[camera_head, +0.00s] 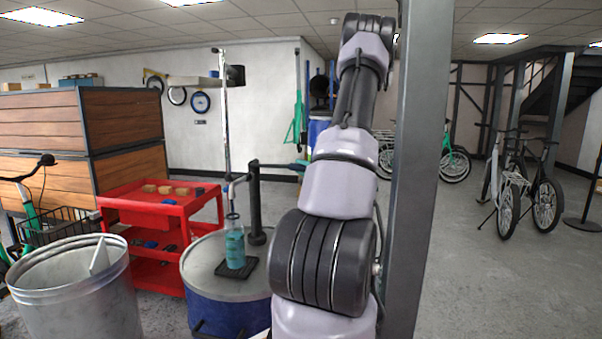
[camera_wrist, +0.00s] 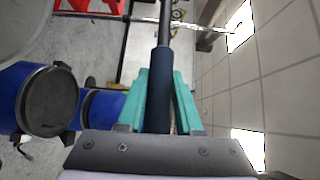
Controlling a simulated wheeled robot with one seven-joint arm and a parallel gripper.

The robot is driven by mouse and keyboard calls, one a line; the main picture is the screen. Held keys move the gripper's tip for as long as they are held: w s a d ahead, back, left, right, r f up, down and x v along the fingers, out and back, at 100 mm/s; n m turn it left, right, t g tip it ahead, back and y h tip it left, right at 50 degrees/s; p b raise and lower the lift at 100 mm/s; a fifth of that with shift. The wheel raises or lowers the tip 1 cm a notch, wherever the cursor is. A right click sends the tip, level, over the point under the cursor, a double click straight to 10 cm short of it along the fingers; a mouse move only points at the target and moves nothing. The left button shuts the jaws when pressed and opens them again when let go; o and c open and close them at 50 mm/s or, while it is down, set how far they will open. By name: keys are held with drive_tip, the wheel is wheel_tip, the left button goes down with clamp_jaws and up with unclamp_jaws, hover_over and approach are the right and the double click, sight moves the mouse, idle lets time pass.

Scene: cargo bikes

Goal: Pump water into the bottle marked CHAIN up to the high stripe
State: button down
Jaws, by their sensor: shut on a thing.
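A clear bottle (camera_head: 235,247) with blue-green contents stands upright on a black pad (camera_head: 250,264) on the grey-lidded blue drum (camera_head: 205,249). Its lettering and stripes are too small to read. The black hand pump (camera_head: 255,205) rises behind it, with its spout reaching left over the bottle; its lever reaches right toward my arm. In the wrist view, the teal fingers of my gripper (camera_wrist: 161,75) are shut on the lever's dark blue grip (camera_wrist: 161,100). My arm hides most of the gripper in the head view.
A dented metal bin (camera_head: 75,295) stands at front left. A red cart (camera_head: 160,205) with small parts stands behind the drum. A grey post (camera_head: 410,180) rises close to my arm's right side. Parked bikes (camera_head: 520,190) stand farther right; the floor between is clear.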

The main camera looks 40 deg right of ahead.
drive_tip(key=shift+r+n+g, duration=0.3)
drive_tip(key=shift+r, duration=0.45)
drive_tip(key=c, duration=0.6)
unclamp_jaws()
drive_tip(key=s, duration=0.7)
drive_tip(key=s+a, duration=0.1)
drive_tip(key=s, duration=0.2)
drive_tip(key=shift+s+r, duration=0.35)
